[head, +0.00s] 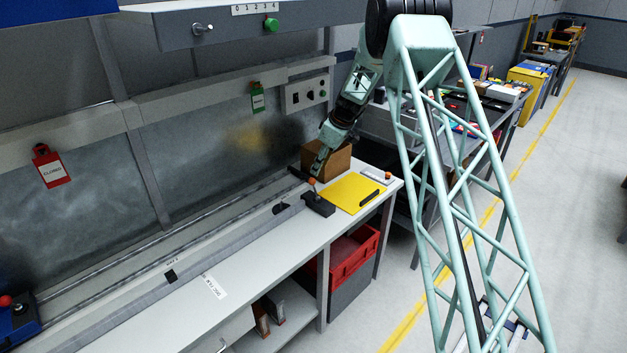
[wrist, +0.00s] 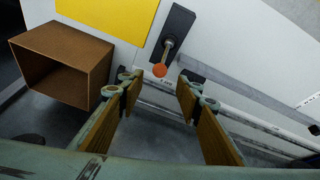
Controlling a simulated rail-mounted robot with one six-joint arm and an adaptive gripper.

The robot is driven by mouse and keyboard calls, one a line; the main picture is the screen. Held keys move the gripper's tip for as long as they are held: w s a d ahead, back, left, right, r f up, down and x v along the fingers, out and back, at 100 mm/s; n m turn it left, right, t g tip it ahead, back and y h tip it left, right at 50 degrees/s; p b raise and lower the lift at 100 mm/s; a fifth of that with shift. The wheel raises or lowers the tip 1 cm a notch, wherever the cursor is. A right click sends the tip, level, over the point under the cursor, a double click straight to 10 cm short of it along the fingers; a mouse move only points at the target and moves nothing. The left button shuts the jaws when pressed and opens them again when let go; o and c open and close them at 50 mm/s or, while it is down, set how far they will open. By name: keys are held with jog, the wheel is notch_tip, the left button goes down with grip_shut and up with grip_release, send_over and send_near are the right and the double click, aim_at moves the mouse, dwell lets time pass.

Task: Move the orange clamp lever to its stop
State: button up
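The clamp lever has an orange ball knob (wrist: 160,70) on a short grey rod, rising from a black base plate (wrist: 178,28). In the head view the knob (head: 311,181) and its black base (head: 318,205) are on the white bench, just below my gripper (head: 317,168). In the wrist view my gripper (wrist: 159,88) is open, with one finger either side of the knob in the picture. The knob appears just beyond the fingertips. I cannot tell whether either finger touches it. Nothing is between the fingers.
A yellow sheet (head: 355,192) lies beside the black base. An open brown box (head: 327,158) stands behind it, close to my gripper. A long rail (head: 180,262) runs along the bench to the left. A white plate with a small orange knob (head: 377,176) lies at the bench's right end.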

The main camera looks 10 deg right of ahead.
aim_at(313, 179)
jog(key=shift+x, duration=4.6)
jog(key=shift+c, duration=0.7)
jog(key=c, duration=0.7)
